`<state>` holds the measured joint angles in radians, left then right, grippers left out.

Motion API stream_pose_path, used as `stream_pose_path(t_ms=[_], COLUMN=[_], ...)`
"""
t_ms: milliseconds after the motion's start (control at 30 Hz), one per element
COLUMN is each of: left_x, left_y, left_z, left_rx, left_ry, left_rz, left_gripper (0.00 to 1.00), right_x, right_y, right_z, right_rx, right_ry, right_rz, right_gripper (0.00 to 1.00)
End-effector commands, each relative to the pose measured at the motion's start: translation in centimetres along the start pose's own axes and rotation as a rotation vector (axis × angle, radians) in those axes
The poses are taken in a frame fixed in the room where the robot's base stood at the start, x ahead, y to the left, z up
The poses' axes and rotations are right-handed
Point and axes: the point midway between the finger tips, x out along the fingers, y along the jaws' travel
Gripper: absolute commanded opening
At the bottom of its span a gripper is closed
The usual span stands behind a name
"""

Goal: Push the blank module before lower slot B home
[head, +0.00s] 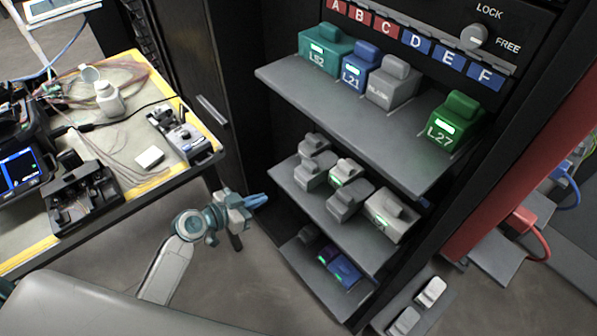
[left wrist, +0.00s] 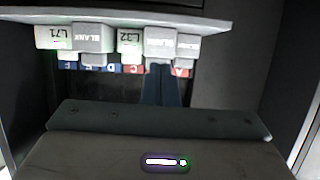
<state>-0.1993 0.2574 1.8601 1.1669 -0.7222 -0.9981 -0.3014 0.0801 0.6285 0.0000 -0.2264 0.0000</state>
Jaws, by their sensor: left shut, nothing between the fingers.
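The blank module before lower slot B is a grey block (head: 311,178) near the left end of the middle shelf (head: 325,218) in the head view. It stands further out than the grey module (head: 314,144) beside it. My left gripper (head: 262,200) is shut and empty, left of and in front of that shelf, its blue fingers pointing toward the rack. In the left wrist view, which looks upside down, the blank module (left wrist: 160,42) is in line with the shut fingers (left wrist: 161,72). The fingers cover the B label. Contact cannot be told. My right gripper is not in view.
Other modules on the middle shelf include L32 (left wrist: 130,42), another blank (left wrist: 92,38) and L71 (left wrist: 58,38). The upper shelf (head: 300,85) overhangs them. A lower shelf (head: 320,283) lies below. A workbench (head: 115,195) stands at left, with open floor between.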

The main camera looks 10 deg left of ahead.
Motion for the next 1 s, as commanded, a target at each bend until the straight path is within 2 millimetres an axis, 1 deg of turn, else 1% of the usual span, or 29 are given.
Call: stream_pose_path(t_ms=[1000], left_x=[5.9], left_y=[0.0], left_z=[0.1], left_rx=[-0.003], left_ry=[0.0], left_rz=[-0.001], left_gripper=[0.0], right_x=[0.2], right_y=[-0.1], right_z=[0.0], right_rx=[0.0], right_ry=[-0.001], right_rz=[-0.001], right_gripper=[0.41])
